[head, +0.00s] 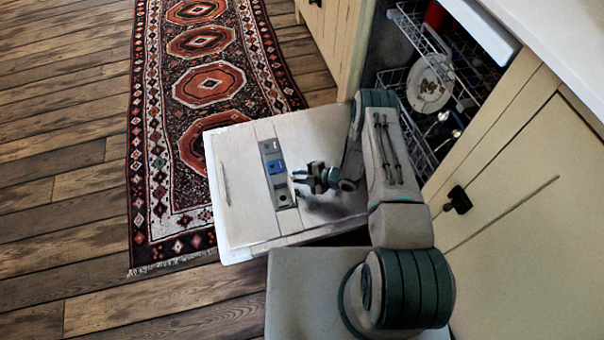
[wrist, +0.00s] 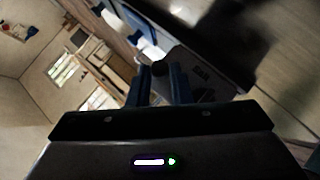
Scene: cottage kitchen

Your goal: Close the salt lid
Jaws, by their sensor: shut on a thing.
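The open dishwasher door (head: 237,203) lies flat with its inner side up. A narrow dispenser strip (head: 287,199) runs across it, grey with a blue part (head: 277,167) in the middle. My gripper (head: 297,176) is at the right edge of this strip, low over the door. A grey lid or plate (wrist: 200,74) with a faint marking, apparently the salt lid, adjoins the knob. I cannot tell its exact angle.
Dishwasher racks (head: 447,84) with a plate (head: 430,84) are behind my arm. Cabinet fronts (head: 530,200) stand close on the right. A patterned rug (head: 200,80) and open wooden floor (head: 60,200) lie to the left.

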